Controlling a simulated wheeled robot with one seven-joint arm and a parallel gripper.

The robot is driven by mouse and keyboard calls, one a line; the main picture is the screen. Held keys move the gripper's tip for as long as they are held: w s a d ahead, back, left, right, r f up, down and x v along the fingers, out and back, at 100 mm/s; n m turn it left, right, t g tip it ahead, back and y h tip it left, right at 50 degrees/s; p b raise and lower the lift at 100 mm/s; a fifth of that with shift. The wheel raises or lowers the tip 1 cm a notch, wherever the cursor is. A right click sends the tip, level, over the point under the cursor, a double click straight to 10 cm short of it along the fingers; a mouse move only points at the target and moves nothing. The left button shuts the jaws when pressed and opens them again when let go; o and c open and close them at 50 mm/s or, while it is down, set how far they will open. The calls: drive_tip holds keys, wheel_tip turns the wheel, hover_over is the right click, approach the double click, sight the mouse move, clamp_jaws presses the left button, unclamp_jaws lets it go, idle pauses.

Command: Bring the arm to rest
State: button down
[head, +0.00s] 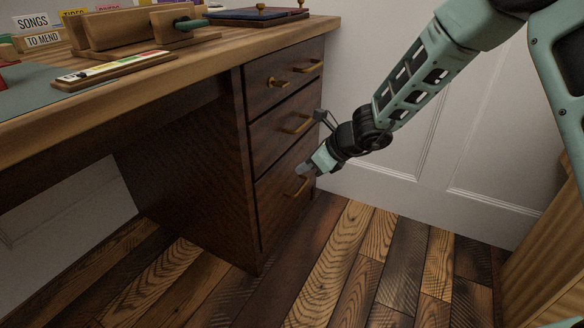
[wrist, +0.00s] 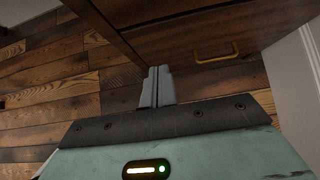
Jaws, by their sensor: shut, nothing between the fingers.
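My gripper (head: 303,172) hangs beside the drawer side of the wooden desk, in front of the lowest drawer (head: 286,196) in the head view. Its fingers are together with nothing between them, as the wrist view also shows (wrist: 156,80). In the wrist view a brass drawer handle (wrist: 215,55) lies to the right of the fingers, apart from them. My arm reaches down from the upper right. From these views I cannot tell the exact gap between the fingertips and the drawer front.
The desk (head: 190,75) carries a wooden holder, a ruler-like strip (head: 112,68) and a dark blue board (head: 250,14). The drawers look shut. A white panelled wall (head: 440,150) stands behind. The plank floor (head: 360,265) is clear. A wooden piece (head: 550,250) stands at the right edge.

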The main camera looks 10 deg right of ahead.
drive_tip(key=s+a+r+n+g+p, duration=0.2)
drive_tip(key=s+a+r+n+g, duration=0.1)
drive_tip(key=s+r+n, duration=0.55)
drive_tip(key=s+a+r+n+g+p, duration=0.25)
drive_tip(key=s+r+n, duration=0.25)
drive_tip(key=s+n, duration=0.65)
drive_tip(key=s+d+r+n+h+p, duration=0.2)
drive_tip(key=s+d+n+h, duration=0.15)
drive_tip(key=s+n, duration=0.45)
drive_tip(key=s+d+r+n+h+p, duration=0.1)
drive_tip(key=s+d+r+n+h, duration=0.3)
drive_tip(key=s, duration=0.6)
wheel_tip(320, 180, up, 37)
drive_tip(key=p, duration=3.8)
drive_tip(key=shift+w+d+f+n+y, duration=0.25)
drive_tip(key=shift+d+n+y, duration=0.1)
drive_tip(key=shift+n+y, duration=0.1)
